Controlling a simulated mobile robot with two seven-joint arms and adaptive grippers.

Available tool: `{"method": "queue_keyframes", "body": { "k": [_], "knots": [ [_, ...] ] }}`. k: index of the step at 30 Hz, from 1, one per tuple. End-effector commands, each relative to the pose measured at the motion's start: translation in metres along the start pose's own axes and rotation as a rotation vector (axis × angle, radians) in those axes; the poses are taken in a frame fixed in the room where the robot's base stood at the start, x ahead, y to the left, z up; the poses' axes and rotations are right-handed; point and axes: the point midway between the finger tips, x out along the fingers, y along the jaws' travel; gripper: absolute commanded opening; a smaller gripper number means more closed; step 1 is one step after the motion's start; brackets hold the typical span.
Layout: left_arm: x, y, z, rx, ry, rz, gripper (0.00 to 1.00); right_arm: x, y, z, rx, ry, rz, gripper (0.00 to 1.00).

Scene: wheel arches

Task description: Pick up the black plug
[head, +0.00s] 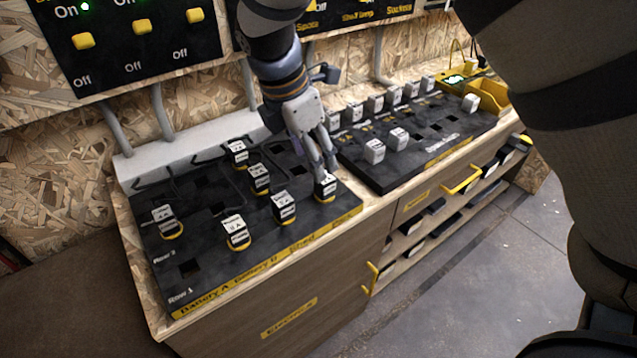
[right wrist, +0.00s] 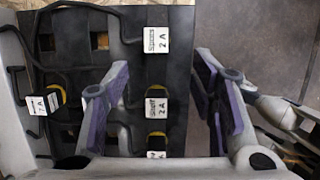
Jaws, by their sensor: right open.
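Several black plugs with white labels and yellow bases stand on a black board at the left of the bench. In the head view, one black plug (head: 325,187) is at the board's right end, others are in the front row (head: 284,208) and (head: 237,233). Which one is meant, I cannot tell. My right gripper (head: 320,160) points down just above the right-end plug. In the right wrist view its fingers (right wrist: 162,70) are open, with labelled plugs (right wrist: 155,40) and (right wrist: 156,103) showing between and below them; nothing is held. My left gripper is not in view.
A second black board (head: 440,150) with white-grey plugs lies to the right. A yellow bin (head: 490,97) stands at the far right end. A switch panel (head: 130,40) hangs on the wall behind. Drawers with yellow handles (head: 462,180) are below the bench top.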

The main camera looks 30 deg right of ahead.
Motion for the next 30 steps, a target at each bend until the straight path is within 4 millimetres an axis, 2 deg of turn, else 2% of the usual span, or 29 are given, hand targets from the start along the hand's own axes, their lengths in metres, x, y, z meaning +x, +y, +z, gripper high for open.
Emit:
{"method": "queue_keyframes", "body": {
  "k": [1, 3, 11, 16, 18, 23, 30],
  "knots": [
    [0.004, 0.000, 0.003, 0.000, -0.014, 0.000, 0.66, 0.017, -0.001, -0.001, -0.002, 0.000, -0.013, 0.52],
    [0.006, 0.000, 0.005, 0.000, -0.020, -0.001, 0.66, 0.031, -0.001, -0.001, -0.002, 0.001, -0.011, 0.52],
    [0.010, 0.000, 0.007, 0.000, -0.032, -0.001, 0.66, 0.058, 0.003, 0.004, 0.001, 0.002, -0.007, 0.52],
    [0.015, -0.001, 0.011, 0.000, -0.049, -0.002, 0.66, 0.091, 0.007, 0.009, 0.000, 0.001, -0.009, 0.52],
    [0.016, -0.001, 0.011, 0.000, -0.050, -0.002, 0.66, 0.097, 0.007, 0.009, 0.000, 0.002, -0.005, 0.52],
    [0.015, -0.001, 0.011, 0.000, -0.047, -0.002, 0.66, 0.095, 0.008, 0.010, 0.002, 0.001, 0.000, 0.52],
    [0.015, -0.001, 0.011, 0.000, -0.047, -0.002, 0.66, 0.094, 0.008, 0.010, 0.002, 0.001, -0.001, 0.00]
  ]
}}
